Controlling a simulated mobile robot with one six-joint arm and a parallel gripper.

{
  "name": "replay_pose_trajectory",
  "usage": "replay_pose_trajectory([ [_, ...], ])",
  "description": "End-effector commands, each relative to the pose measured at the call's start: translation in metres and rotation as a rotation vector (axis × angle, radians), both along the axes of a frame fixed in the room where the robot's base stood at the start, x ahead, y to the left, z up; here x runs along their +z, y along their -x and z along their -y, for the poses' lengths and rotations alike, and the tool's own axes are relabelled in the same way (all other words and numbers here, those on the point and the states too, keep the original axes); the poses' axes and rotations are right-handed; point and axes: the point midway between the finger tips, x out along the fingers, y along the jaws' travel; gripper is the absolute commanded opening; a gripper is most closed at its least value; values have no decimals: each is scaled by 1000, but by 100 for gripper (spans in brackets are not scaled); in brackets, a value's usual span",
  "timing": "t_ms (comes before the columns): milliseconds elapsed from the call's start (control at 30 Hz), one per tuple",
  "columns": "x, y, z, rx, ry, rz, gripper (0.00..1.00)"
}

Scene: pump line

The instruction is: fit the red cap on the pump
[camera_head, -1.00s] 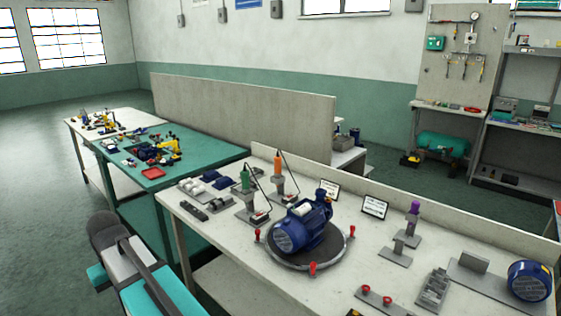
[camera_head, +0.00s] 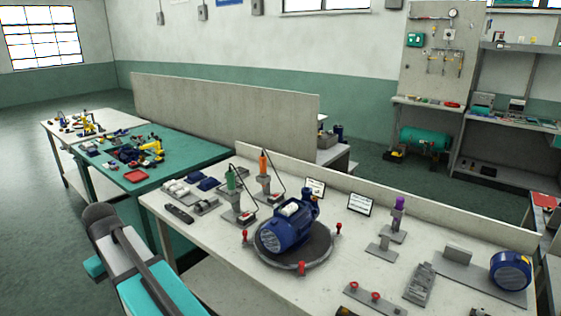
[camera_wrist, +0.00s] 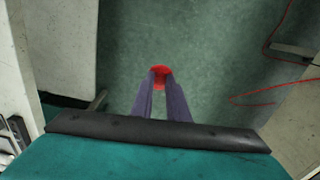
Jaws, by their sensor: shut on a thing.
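My gripper (camera_wrist: 163,98) shows in the wrist view, its two grey-purple fingers close together on a small round red cap (camera_wrist: 161,71) at their tips. The green floor is below it, with no pump in that view. In the head view the blue pump (camera_head: 285,235) stands on a round dark turntable (camera_head: 287,262) on the pale bench. My gripper and the held cap are not visible in the head view; only part of my arm shows at lower left.
Red knobs stand around the turntable rim. A grey holder (camera_head: 372,302) with two red pieces is on the front of the bench. A green-handled tool (camera_head: 232,180), an orange-handled tool (camera_head: 263,163) and a blue motor (camera_head: 510,270) stand on the bench. A red cable (camera_wrist: 270,98) lies on the floor.

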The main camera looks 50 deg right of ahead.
Motion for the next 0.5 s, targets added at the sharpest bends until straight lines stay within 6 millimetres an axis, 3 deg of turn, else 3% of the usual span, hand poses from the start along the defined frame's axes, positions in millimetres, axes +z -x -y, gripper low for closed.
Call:
replay_pose_trajectory([
  [200, 25, -19, 66, 119, 0, 0, 0],
  [500, 54, -30, 162, 304, 0, 0, 0],
])
